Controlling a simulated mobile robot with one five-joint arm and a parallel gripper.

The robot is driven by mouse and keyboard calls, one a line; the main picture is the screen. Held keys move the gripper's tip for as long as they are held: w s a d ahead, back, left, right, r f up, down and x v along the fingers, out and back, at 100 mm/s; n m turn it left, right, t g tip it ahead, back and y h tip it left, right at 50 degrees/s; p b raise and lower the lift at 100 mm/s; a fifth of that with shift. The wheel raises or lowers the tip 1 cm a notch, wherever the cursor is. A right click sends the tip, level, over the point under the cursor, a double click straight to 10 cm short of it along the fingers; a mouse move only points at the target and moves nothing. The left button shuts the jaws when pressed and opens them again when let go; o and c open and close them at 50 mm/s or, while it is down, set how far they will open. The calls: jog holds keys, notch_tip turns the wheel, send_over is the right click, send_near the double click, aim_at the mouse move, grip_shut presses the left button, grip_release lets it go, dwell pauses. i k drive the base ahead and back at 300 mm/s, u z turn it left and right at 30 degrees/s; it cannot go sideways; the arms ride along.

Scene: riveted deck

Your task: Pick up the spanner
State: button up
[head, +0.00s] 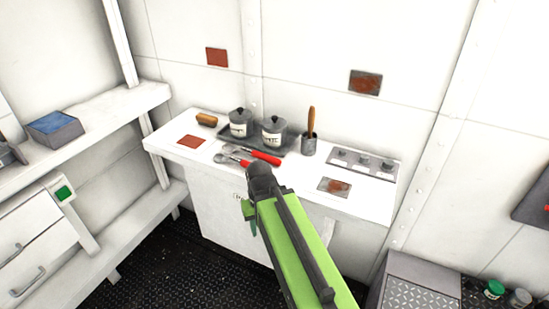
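Two red-handled metal tools lie close together on the white counter. One has a red handle (265,158) pointing right and a thin metal part to its left; the other (229,159) lies nearer the front, its red handle partly hidden behind my gripper. One may be the spanner, but at this size I cannot tell which. My gripper (258,178), at the end of my green arm, appears in front of the counter's front edge, just below the tools in the picture. Its fingers are seen from behind, so I cannot tell whether they are open or shut.
Two lidded pots (241,124) stand on a dark tray behind the tools, with a brush (206,119) to the left. A grey cup (309,146) holds a wooden-handled tool. A panel with knobs (362,163) is at right. Shelves (100,118) stand at left.

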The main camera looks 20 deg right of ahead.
aim_at(244, 163)
jog(key=z, duration=0.05)
jog(key=k, duration=0.5)
jog(key=u, duration=1.15)
jog(key=i, duration=0.6)
jog(key=u, duration=0.4)
